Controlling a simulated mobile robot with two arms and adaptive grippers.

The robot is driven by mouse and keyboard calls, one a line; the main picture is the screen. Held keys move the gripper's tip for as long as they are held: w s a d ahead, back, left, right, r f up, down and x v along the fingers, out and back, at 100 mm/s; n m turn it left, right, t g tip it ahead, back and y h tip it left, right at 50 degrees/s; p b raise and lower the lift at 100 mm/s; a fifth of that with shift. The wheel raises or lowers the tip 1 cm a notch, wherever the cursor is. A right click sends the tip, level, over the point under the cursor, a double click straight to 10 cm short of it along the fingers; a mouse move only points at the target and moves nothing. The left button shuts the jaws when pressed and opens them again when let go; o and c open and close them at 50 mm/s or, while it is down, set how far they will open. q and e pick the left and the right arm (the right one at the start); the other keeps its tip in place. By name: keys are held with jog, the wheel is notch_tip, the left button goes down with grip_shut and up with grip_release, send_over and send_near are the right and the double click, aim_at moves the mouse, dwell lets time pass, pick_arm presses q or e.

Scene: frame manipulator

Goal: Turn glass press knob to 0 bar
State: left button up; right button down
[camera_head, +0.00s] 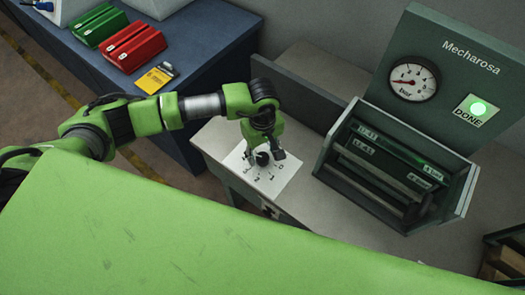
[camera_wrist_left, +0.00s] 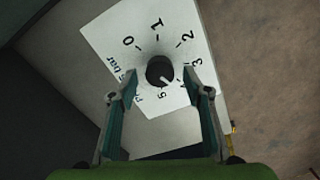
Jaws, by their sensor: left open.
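The glass press knob (camera_wrist_left: 160,70) is a dark round knob on a white dial sheet (camera_wrist_left: 118,25) printed with numbers from 0 upward and "bar". Its pale pointer mark points down and slightly right in the left wrist view, near the 5, away from the 0. In the head view the knob (camera_head: 262,158) is partly hidden by my left gripper (camera_head: 264,154). That gripper is open. In the left wrist view its fingertips (camera_wrist_left: 160,79) lie on either side of the knob, with visible gaps; I cannot tell their exact height. My right gripper is not in view.
A green press (camera_head: 395,165) marked "Mecharosa" stands right of the knob, with a round pressure gauge (camera_head: 413,78) and a lit green DONE lamp (camera_head: 478,108). A dark blue table (camera_head: 205,50) at the upper left holds green (camera_head: 99,25) and red (camera_head: 134,46) cases.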

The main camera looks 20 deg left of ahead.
pick_arm(q)
jog(key=shift+f, duration=0.7)
jog(key=c, duration=1.1)
